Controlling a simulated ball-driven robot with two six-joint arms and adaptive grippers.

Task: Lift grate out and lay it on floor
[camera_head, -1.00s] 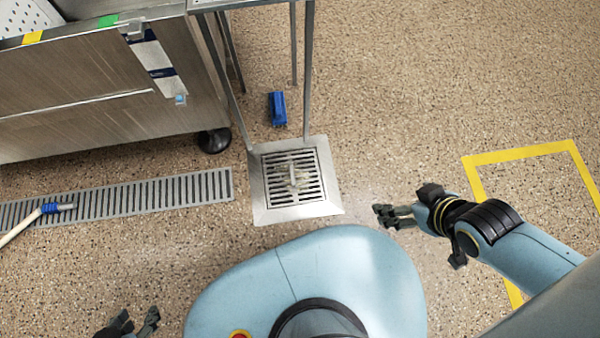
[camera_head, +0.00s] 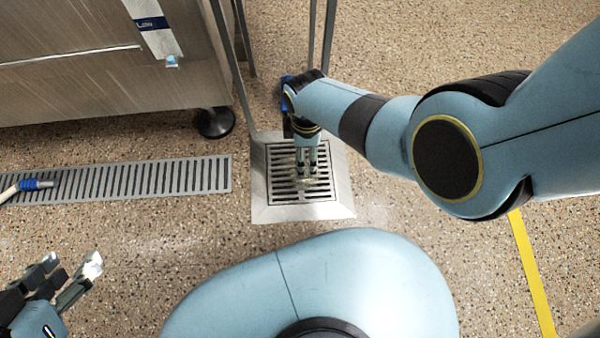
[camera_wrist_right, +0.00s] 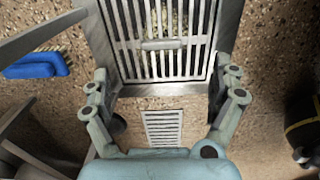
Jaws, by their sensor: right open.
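The square slotted grate (camera_head: 292,194) sits level in its steel drain frame (camera_head: 270,212) in the floor. In the right wrist view the grate (camera_wrist_right: 135,62) fills the upper middle, with a short bar handle (camera_wrist_right: 163,43) across its slots and pale debris around the handle. My right gripper (camera_head: 306,176) is above the grate, pointing down and partly hiding it. In the wrist view its fingers (camera_wrist_right: 165,84) are spread wide with nothing between them. My left gripper (camera_head: 70,268) is low at the left, away from the grate, with its fingers apart and empty.
A steel cabinet (camera_head: 80,70) on a caster and thin table legs stand behind. A blue brush (camera_wrist_right: 35,65) lies near the drain. Speckled floor in front is clear.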

